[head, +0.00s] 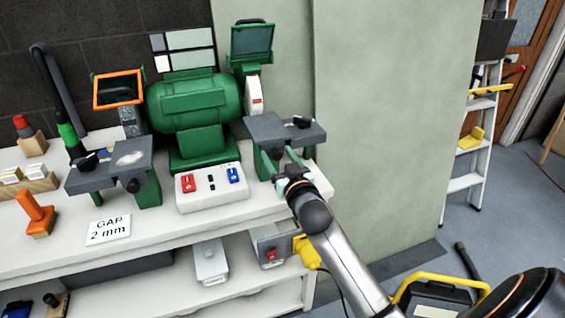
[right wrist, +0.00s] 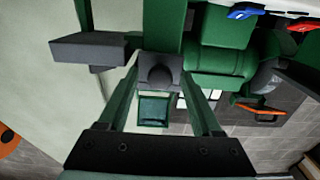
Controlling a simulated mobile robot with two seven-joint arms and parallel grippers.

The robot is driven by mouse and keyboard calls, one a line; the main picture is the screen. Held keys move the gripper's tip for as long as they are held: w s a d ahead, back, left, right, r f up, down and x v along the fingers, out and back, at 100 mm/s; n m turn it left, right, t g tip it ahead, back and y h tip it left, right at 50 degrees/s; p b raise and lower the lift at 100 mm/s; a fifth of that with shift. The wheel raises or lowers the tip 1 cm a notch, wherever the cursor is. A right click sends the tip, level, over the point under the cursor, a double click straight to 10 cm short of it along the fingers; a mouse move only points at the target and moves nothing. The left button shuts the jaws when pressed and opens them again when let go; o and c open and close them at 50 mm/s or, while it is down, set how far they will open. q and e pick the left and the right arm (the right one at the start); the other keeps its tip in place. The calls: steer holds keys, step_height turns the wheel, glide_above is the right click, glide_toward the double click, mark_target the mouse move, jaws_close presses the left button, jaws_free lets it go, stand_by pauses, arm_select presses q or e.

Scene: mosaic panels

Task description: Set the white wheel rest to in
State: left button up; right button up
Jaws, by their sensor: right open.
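The green bench grinder (head: 195,105) has a white wheel (head: 254,92) on its right side. The white wheel rest is a grey plate (head: 285,128) on a green bracket in front of that wheel, with a small black lever on top. My right gripper (head: 284,163) is at the front of this bracket, partly covering it. In the right wrist view, the open fingers (right wrist: 160,78) stand on either side of a dark knob (right wrist: 158,70). I cannot tell whether they touch it. The rest plate (right wrist: 85,48) shows to the left. My left gripper is not in view.
The other rest (head: 108,170) stands before the grey wheel at left. A switch box (head: 210,188) sits between the rests. A card (head: 109,229) reading "GAP 2 mm" lies on the bench. A yellow-handled case (head: 440,290) and a ladder (head: 475,150) stand at right.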

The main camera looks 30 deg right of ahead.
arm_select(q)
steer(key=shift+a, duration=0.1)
arm_select(e)
steer(key=v, duration=1.2)
steer(key=shift+s, duration=0.2)
arm_select(q)
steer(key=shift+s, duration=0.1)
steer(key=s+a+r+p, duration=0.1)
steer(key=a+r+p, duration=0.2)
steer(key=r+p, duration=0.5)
steer(key=p, duration=0.3)
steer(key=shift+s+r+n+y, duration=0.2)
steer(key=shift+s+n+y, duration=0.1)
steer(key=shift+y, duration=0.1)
arm_select(e)
steer(key=s+a+f+n+g+y, duration=0.4)
steer(key=s+a+f+g+y, duration=0.2)
steer(key=s+a+f, duration=0.8)
steer(key=s+f+g, duration=0.2)
steer(key=s+f, duration=0.1)
steer(key=f, duration=0.2)
steer(key=shift+a+n+y, duration=0.4)
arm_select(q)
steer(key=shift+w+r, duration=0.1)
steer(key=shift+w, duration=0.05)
arm_select(e)
steer(key=shift+r, duration=0.1)
steer(key=shift+c, duration=0.2)
